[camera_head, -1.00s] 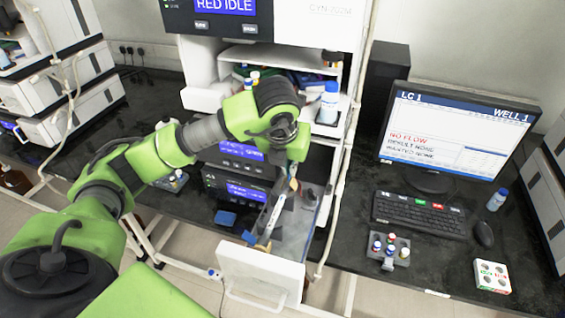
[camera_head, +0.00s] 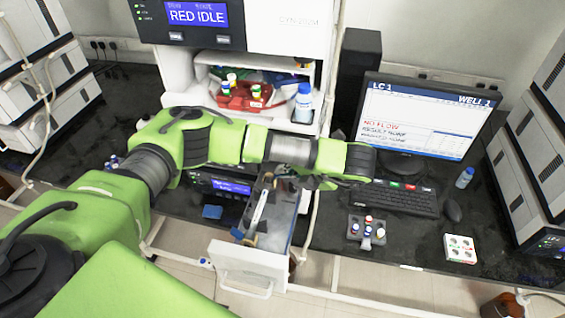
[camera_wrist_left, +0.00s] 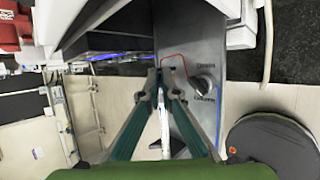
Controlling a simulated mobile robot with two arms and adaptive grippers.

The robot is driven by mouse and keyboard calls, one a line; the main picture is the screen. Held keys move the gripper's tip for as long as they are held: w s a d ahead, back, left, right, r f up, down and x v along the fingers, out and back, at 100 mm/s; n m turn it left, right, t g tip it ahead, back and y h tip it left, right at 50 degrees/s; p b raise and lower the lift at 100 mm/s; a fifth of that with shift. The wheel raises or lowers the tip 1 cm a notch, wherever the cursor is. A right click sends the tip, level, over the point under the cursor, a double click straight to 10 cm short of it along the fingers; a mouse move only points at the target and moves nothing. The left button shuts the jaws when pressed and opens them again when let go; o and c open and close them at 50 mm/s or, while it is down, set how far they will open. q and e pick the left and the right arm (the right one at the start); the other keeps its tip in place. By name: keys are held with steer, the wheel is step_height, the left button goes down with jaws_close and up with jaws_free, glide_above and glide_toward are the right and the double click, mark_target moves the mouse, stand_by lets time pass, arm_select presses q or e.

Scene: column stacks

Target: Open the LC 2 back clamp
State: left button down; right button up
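The open white-fronted drawer (camera_head: 235,258) sticks out below the red-idle instrument. A pale column (camera_head: 259,209) lies lengthwise in it, with a tan and blue clamp near its front end. The back-end clamp is small and unclear in the head view. My left gripper (camera_head: 322,183) is over the right side of the drawer's back part. In the left wrist view, the left gripper's (camera_wrist_left: 162,76) teal fingers converge with their tips close together; I cannot tell whether they touch anything. The column (camera_wrist_left: 164,125) shows between the fingers. My right gripper is not in view.
A monitor (camera_head: 418,115), keyboard (camera_head: 400,198) and small vial rack (camera_head: 366,231) are to the right.

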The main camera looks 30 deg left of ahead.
arm_select(q)
steer(key=shift+s+d+f+y, duration=0.1)
steer(key=shift+f+y, duration=0.15)
steer(key=shift+y, duration=0.05)
steer(key=c, duration=2.3)
jaws_free()
steer(key=shift+d+r, duration=0.15)
steer(key=shift+r, duration=0.05)
steer(key=v, duration=1.1)
steer(key=shift+d+r, duration=0.15)
